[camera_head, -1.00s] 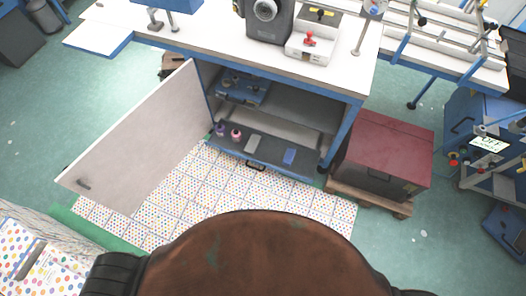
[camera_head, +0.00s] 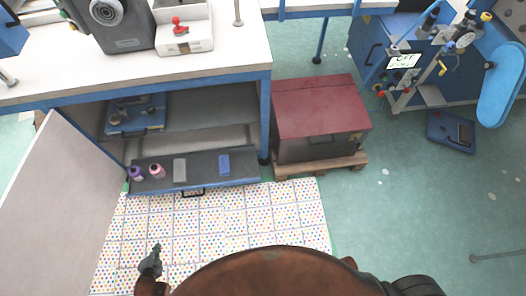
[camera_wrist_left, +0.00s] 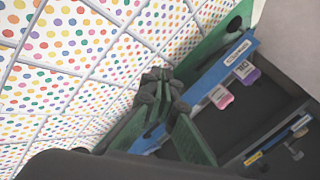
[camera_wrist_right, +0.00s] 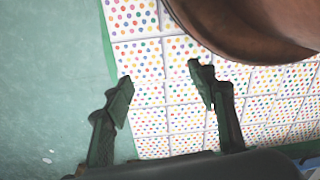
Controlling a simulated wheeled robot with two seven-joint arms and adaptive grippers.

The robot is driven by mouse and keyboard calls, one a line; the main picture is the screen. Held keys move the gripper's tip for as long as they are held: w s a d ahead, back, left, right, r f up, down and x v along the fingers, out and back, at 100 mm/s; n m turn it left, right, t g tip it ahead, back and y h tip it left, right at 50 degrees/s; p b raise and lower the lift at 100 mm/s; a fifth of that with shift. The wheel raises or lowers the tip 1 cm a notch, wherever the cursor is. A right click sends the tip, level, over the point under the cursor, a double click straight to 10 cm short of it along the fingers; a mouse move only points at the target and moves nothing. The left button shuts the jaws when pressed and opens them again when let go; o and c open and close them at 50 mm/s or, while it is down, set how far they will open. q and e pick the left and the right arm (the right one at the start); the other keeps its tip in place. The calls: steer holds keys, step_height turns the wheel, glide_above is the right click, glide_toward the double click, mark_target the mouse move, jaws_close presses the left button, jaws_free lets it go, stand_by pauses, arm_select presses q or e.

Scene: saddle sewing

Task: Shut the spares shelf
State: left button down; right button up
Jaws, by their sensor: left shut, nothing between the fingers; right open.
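The pull-out shelf (camera_head: 210,183), dark with a blue front edge and black handle, sticks out at the bottom of the open cabinet under the bench. A purple spool (camera_head: 135,173), a pink spool (camera_head: 157,171), a grey block (camera_head: 180,170) and a blue block (camera_head: 224,163) lie on it. My left gripper (camera_head: 152,258) is shut and empty, over the tiled mat in front of the shelf. In the left wrist view its fingers (camera_wrist_left: 160,88) overlap the shelf's labelled blue edge (camera_wrist_left: 205,80); contact cannot be told. My right gripper (camera_wrist_right: 160,85) is open and empty.
The cabinet door (camera_head: 55,205) stands open at the left. An upper shelf holds a blue tray (camera_head: 137,115). A red-topped box (camera_head: 318,105) on a wooden pallet stands right of the cabinet.

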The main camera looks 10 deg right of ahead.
arm_select(q)
steer(key=w+r+m+t+h+b, duration=0.1)
steer(key=w+m+t+b, duration=0.15)
steer(key=w, duration=0.45)
steer(key=w+r+m+t+b, duration=0.1)
steer(key=w+m+b, duration=0.2)
steer(key=w, duration=0.4)
arm_select(e)
step_height(320, 180, up, 9)
arm_select(q)
steer(key=b, duration=0.6)
glide_toward(158, 192)
step_height(158, 192, down, 4)
steer(key=w+b, duration=0.1)
steer(key=w, duration=0.3)
steer(key=shift+w+a, duration=0.15)
steer(key=shift+w, duration=0.05)
steer(key=shift+w+r, duration=0.1)
steer(key=shift+w, duration=0.4)
steer(key=shift+w+r, duration=0.1)
steer(key=shift+w, duration=0.05)
arm_select(e)
steer(key=w+a+f+t+y, duration=0.2)
steer(key=w+a+f+t, duration=0.3)
steer(key=w+a+f, duration=0.3)
steer(key=w+f, duration=0.3)
steer(key=shift+w+f+t, duration=0.25)
steer(key=shift+f+t, duration=0.05)
steer(key=shift+f, duration=0.05)
